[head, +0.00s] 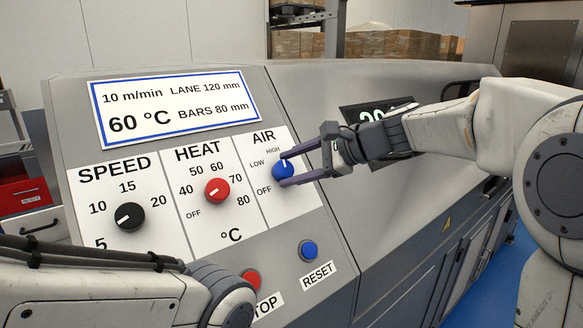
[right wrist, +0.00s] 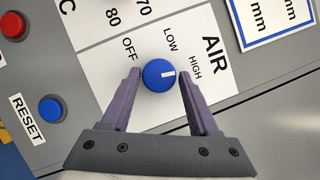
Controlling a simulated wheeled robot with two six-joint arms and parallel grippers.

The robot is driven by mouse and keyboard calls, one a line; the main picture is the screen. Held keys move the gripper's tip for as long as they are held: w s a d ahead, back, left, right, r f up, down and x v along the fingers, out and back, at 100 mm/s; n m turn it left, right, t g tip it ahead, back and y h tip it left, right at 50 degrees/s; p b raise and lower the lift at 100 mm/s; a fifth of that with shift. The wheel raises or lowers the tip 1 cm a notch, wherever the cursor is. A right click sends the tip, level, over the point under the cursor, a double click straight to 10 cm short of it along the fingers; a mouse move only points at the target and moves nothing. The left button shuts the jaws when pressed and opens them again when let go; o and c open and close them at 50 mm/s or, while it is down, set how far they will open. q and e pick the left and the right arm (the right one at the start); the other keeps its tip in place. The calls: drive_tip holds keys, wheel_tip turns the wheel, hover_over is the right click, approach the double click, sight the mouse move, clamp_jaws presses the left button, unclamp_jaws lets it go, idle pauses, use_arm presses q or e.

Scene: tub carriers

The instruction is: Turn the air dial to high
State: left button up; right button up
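The blue air dial (head: 283,171) sits on the white AIR panel, with OFF, LOW and HIGH printed around it. In the right wrist view the dial (right wrist: 158,76) shows its white mark pointing right, at about the HIGH label (right wrist: 195,67). In the head view the mark points up, close to HIGH. My right gripper (head: 288,169) has its two purple fingers on either side of the dial. In the right wrist view my right gripper (right wrist: 159,74) is open, with a narrow gap between each fingertip and the dial. My left gripper is out of view; only its arm shows.
The red heat dial (head: 217,191) and black speed dial (head: 130,217) are left of the air dial. A red STOP button (head: 251,280) and blue RESET button (head: 308,251) are below. A display plate (head: 178,105) is above. My left arm covers the lower left.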

drive_tip(key=shift+o, duration=0.6)
drive_tip(key=b+v, duration=0.2)
drive_tip(key=v, duration=0.8)
drive_tip(key=shift+s+d, duration=0.2)
